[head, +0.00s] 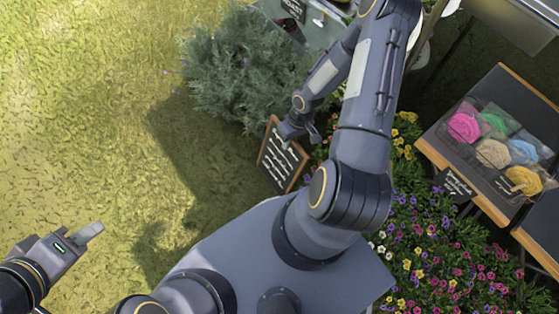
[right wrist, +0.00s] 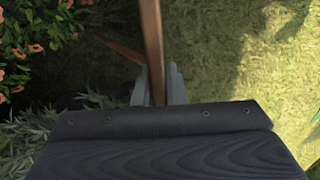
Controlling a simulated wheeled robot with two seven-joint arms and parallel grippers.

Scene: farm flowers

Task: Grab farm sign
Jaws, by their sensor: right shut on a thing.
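The farm sign (head: 277,165) is a dark chalkboard with white writing in a brown wooden frame. In the head view it stands tilted on the grass beside the flowers. My right gripper (head: 300,131) is at the sign's upper edge, and the arm hides part of that area. In the right wrist view the gripper's fingers (right wrist: 158,85) are shut on the sign's brown wooden frame (right wrist: 153,45). My left gripper (head: 92,233) is at the lower left of the head view, over bare grass and far from the sign. Its finger gap cannot be made out.
A grey-green bush (head: 240,70) stands behind the sign. Colourful flowers (head: 440,250) fill the lower right. A wooden-edged table (head: 434,153) with a crate of coloured yarn-like bundles (head: 492,153) stands at right. Open grass (head: 80,120) lies at left.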

